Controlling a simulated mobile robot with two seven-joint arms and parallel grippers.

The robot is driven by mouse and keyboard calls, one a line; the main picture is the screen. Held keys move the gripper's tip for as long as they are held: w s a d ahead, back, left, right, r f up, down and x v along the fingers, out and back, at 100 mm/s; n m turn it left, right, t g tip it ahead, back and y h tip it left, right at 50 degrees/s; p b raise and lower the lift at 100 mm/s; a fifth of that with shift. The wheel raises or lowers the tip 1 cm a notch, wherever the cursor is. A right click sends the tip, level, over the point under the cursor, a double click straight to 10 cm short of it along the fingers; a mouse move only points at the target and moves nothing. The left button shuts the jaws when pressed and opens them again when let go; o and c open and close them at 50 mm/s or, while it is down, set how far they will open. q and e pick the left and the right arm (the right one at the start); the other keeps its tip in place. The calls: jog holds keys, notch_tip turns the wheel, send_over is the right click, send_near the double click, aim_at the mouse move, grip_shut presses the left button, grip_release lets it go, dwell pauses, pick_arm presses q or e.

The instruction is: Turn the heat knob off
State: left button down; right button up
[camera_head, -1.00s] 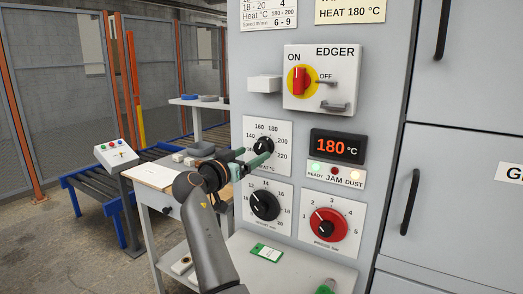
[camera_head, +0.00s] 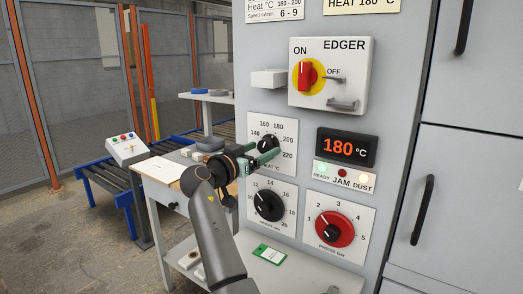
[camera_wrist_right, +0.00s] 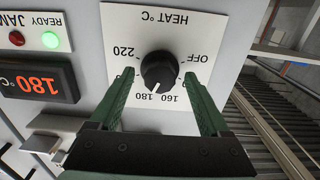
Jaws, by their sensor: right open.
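The heat knob (camera_wrist_right: 158,70) is black and round on a white plate marked HEAT °C, shown upside down in the right wrist view. Its white pointer line is at about 180, away from the OFF mark. In the head view the knob (camera_head: 268,142) is partly covered by my gripper. My right gripper (camera_wrist_right: 160,78) is open, with one green finger on each side of the knob and a visible gap to it. In the head view the right gripper (camera_head: 267,156) is in front of the heat plate. My left gripper is not seen.
A red display (camera_head: 346,147) reads 180 °C. Below the heat plate are a black dial (camera_head: 268,205) and a red pressure dial (camera_head: 333,229). The EDGER switch box (camera_head: 328,75) juts out above. A small table (camera_head: 165,172) stands left of the panel.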

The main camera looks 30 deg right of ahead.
jog(key=shift+c, duration=0.2)
jog(key=c, duration=0.6)
grip_shut()
